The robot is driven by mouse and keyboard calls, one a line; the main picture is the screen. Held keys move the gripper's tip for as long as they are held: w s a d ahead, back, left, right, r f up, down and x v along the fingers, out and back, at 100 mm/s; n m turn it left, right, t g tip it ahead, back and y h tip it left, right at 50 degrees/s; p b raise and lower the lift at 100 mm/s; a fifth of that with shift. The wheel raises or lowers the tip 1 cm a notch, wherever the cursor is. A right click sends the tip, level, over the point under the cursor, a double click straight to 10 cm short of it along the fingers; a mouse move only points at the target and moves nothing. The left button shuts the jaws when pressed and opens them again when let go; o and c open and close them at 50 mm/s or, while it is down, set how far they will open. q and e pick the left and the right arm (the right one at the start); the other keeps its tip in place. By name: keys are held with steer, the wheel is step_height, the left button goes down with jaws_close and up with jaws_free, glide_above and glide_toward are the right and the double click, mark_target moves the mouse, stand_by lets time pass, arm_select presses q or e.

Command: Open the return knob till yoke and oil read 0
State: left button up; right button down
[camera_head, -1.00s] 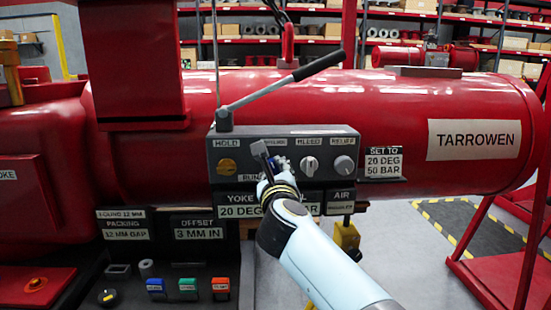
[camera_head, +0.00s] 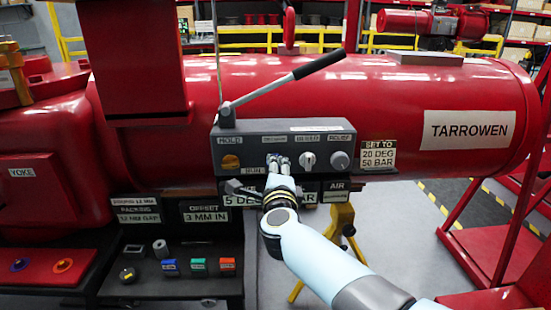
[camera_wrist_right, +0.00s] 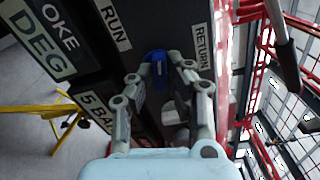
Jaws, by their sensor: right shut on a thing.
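The blue return knob (camera_wrist_right: 157,68) sits on the front of the dark grey control panel (camera_head: 318,128), beside the RETURN label in the right wrist view. My right gripper (camera_head: 278,162) is shut on it; its two fingers (camera_wrist_right: 160,82) are at either side of the knob. In the head view the fingers mostly hide the knob. The yoke reading (camera_head: 237,201) below starts with 5 and DEG, partly behind my wrist. The oil reading shows 5 and part of BAR in the right wrist view (camera_wrist_right: 95,110). My left gripper is not in view.
A yellow stand (camera_head: 341,228) is below. A sign (camera_head: 378,155) reads 20 DEG, 50 BAR.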

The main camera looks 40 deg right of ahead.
steer(key=shift+n+p, duration=0.6)
steer(key=shift+n, duration=0.4)
steer(key=shift+f, duration=0.1)
steer(key=c, duration=1.3)
jaws_free()
steer(key=v, duration=1.2)
steer(key=shift+s, duration=0.1)
